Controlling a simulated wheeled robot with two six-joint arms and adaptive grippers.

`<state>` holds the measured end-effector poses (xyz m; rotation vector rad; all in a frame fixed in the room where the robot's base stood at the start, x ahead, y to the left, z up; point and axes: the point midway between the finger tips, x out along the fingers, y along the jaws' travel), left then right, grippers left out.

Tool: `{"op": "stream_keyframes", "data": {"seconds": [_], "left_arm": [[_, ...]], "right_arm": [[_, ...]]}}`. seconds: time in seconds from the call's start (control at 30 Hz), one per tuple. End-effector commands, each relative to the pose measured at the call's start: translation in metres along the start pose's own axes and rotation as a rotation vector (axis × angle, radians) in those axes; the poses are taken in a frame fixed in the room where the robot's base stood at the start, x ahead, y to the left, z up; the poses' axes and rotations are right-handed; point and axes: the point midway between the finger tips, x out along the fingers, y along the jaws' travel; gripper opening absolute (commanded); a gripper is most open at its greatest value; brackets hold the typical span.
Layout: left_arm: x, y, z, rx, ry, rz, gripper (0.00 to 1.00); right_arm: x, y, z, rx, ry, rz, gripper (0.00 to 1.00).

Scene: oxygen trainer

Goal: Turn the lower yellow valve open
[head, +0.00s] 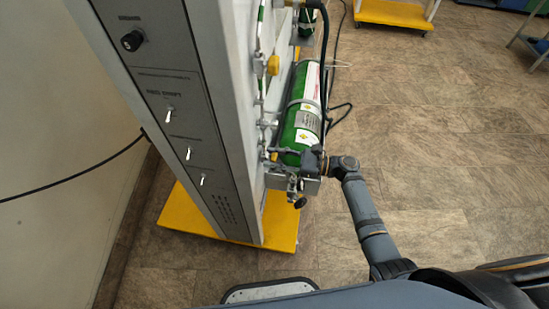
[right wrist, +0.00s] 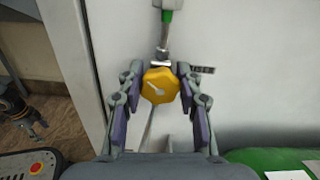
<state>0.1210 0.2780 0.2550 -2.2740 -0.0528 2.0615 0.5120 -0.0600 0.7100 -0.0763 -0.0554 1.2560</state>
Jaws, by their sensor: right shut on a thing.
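The lower yellow valve (right wrist: 160,86) is an octagonal knob with a pale pointer mark, set on a pipe against the white panel. In the right wrist view it sits between the two fingers of my right gripper (right wrist: 159,78), which is shut on it. In the head view my right gripper (head: 290,157) is low at the trainer's side, by the bottom of the green cylinder, and hides the lower valve. The upper yellow valve (head: 273,65) shows higher on the same side. My left gripper (right wrist: 27,120) seems to show at the left of the right wrist view, too small to read.
The green cylinder (head: 303,105) stands strapped beside the valves, close to my right gripper. The tall grey trainer panel (head: 178,110) with switches stands on a yellow base (head: 283,222). A black hose runs past the cylinder. The tiled floor at right is mostly clear.

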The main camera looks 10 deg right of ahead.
Motion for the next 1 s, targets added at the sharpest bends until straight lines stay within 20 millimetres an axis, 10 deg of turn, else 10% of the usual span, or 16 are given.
{"op": "stream_keyframes", "data": {"seconds": [0.43,0.47,0.6,1.0], "left_arm": [[-0.001,0.0,-0.01,0.0,0.005,0.0,0.59],[0.0,0.0,-0.009,0.0,0.005,0.0,0.59],[0.0,-0.001,-0.009,0.0,0.004,-0.001,0.59],[0.0,-0.003,-0.016,0.0,0.015,-0.004,0.59]], "right_arm": [[0.0,0.001,0.0,-0.121,0.001,-0.001,0.04],[0.0,0.001,0.0,-0.12,0.001,-0.001,0.39],[0.0,0.001,0.0,-0.12,0.001,0.0,0.58],[-0.01,0.001,-0.001,-0.118,0.002,0.0,0.59]]}}
